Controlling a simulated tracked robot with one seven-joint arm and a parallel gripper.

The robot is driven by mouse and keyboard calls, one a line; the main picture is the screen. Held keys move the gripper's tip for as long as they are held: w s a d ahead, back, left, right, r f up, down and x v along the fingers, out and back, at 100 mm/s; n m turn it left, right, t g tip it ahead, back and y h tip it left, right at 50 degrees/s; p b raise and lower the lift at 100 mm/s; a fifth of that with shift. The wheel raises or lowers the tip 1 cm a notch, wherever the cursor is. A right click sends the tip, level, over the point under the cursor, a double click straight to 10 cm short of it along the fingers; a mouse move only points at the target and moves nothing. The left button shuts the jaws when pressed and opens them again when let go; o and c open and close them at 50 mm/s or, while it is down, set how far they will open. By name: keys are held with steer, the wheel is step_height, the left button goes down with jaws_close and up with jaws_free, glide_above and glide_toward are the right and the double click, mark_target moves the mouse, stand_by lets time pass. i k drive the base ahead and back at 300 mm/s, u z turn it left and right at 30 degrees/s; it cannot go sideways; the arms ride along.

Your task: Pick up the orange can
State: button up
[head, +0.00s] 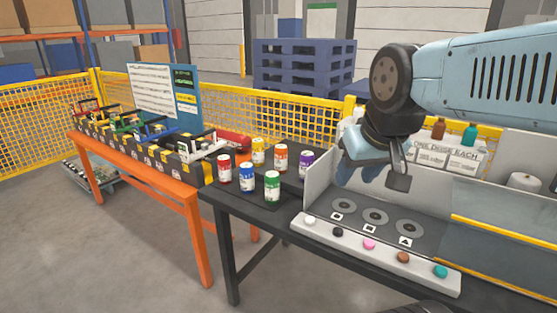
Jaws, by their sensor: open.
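The orange can (281,157) stands upright on the dark table (247,211), in a cluster of cans. The yellow can (258,152) is to its left, and the purple can (306,163) is to its right. The green can (272,186) and the blue can (247,177) stand in front of it. The red can (224,168) is at the far left of the cluster. My gripper (377,178) is to the right of the cans, above the grey station, open and apart from the cans. Part of its fingers is hard to make out.
A grey station (345,241) with round pads and several coloured knobs fills the table's right side. Its upright panel (318,184) stands just right of the purple can. An orange bench (190,197) with a row of clamps is at left. A yellow mesh fence (225,101) runs behind.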

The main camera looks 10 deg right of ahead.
mark_target(281, 151)
steer(key=u, duration=0.25)
steer(key=i, duration=0.15)
steer(key=z, duration=2.55)
steer(key=k, duration=0.75)
steer(key=u, duration=0.9)
steer(key=k, duration=0.6)
steer(key=u, duration=0.7)
steer(key=i, duration=1.4)
steer(key=z, duration=0.75)
